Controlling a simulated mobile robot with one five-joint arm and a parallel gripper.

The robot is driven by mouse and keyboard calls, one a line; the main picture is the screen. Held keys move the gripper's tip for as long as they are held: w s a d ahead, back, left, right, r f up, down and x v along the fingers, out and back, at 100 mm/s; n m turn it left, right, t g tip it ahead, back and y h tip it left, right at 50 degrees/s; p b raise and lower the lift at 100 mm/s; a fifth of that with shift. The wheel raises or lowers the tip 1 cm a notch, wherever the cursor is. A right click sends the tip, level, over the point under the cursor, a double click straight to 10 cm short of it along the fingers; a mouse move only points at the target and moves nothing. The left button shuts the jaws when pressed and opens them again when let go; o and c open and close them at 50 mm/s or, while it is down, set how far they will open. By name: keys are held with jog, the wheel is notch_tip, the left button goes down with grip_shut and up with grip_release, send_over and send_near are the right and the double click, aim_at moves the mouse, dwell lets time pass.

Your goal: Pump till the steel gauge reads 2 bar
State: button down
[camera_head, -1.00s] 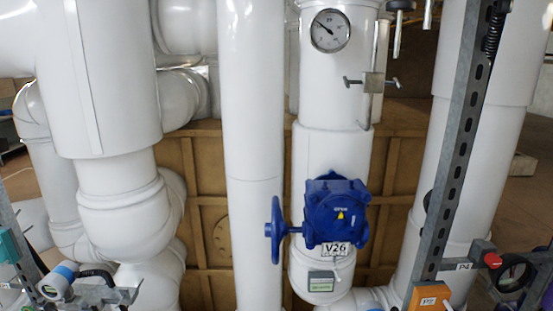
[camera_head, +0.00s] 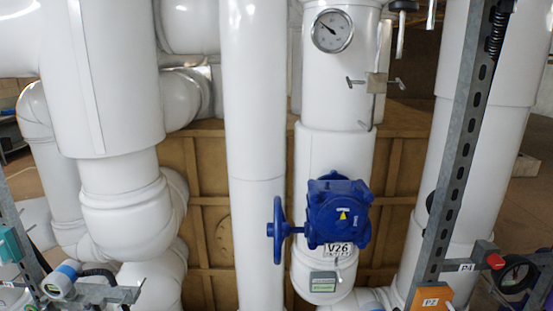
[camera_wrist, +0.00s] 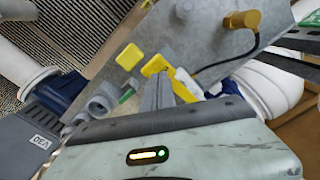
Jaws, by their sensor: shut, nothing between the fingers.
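A round steel-rimmed gauge (camera_head: 331,30) with a white face is on the white vertical pipe at the upper middle of the head view. Its dark needle points to the upper left; the scale is too small to read. I cannot pick out a pump for certain in either view. My gripper (camera_wrist: 163,80) shows in the wrist view as narrow grey fingers close together beyond its pale housing. It is shut and empty. Yellow parts lie around and behind the fingertips; I cannot tell whether they touch.
A blue valve (camera_head: 338,211) with a side handwheel and a V26 label sits below the gauge. A slotted steel upright (camera_head: 462,140) stands at the right, near an orange box (camera_head: 430,298) and a red knob (camera_head: 495,261). A grey metal plate (camera_wrist: 200,35) fills the upper wrist view.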

jog(key=shift+f, duration=0.1)
notch_tip(320, 180, down, 5)
jog(key=b, duration=0.5)
notch_tip(320, 180, up, 5)
jog(key=p, duration=0.5)
dwell(1.1)
notch_tip(320, 180, up, 4)
jog(key=p, duration=0.4)
jog(key=shift+r, duration=0.2)
jog(key=shift+f, duration=0.1)
